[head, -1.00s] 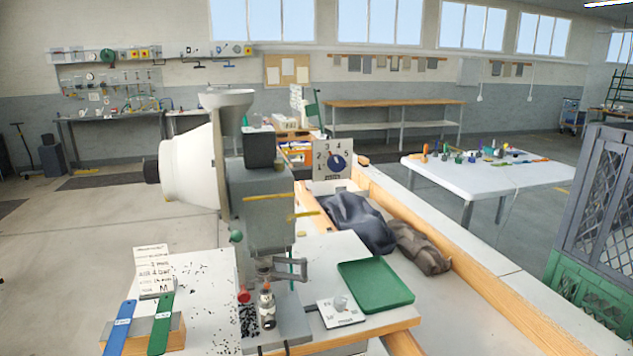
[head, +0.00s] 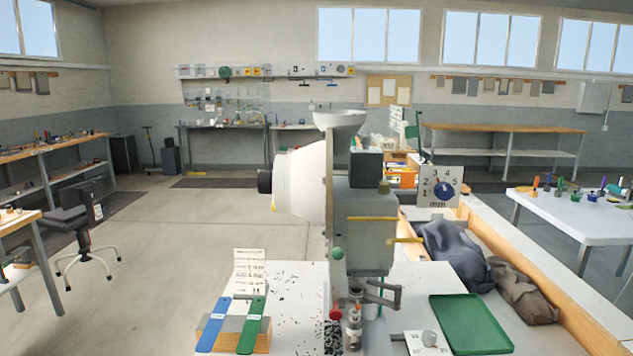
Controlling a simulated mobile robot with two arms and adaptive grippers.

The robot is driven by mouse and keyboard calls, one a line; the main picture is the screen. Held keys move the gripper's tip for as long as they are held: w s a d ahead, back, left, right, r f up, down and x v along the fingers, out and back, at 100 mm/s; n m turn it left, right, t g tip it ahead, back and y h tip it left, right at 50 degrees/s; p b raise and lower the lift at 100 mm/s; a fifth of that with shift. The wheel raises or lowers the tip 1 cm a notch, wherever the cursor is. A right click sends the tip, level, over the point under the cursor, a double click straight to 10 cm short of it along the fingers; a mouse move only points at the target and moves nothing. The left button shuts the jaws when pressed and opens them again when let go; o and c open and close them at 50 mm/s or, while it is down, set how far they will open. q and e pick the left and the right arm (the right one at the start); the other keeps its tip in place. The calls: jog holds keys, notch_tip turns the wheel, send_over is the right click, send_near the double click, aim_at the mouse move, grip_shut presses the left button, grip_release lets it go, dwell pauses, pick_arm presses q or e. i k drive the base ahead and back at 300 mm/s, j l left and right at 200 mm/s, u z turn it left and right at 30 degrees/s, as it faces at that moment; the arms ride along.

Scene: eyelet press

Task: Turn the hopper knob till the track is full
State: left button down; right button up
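The eyelet press (head: 362,235) stands on the work table in front of me, a grey body with a black block on top. A white cone-shaped hopper (head: 303,181) sticks out to its left, with a grey funnel (head: 340,119) above it. A black knob (head: 264,181) sits at the hopper's left end, with nothing touching it. I cannot make out the track or how full it is. Neither of my grippers is in view.
A blue dial on a numbered plate (head: 440,187) is right of the press. A green tray (head: 470,323) and dark cloth bundles (head: 455,255) lie at right. Blue and green strips (head: 213,322) rest on a block at front left. Small black bits lie scattered on the table. Floor left of the hopper is clear.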

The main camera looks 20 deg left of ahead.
aim_at(264, 178)
jog(key=i+j, duration=0.15)
jog(key=j, duration=0.25)
jog(key=i+j, duration=0.15)
jog(key=j, duration=0.2)
jog(key=i+j, duration=0.1)
jog(key=j, duration=0.3)
jog(key=i+j, duration=0.15)
jog(key=j, duration=0.2)
jog(key=z, duration=0.4)
jog(key=j+z, duration=0.9)
jog(key=j, duration=0.25)
jog(key=k+j+z, duration=0.1)
jog(key=j+z, duration=0.35)
jog(key=j, duration=0.15)
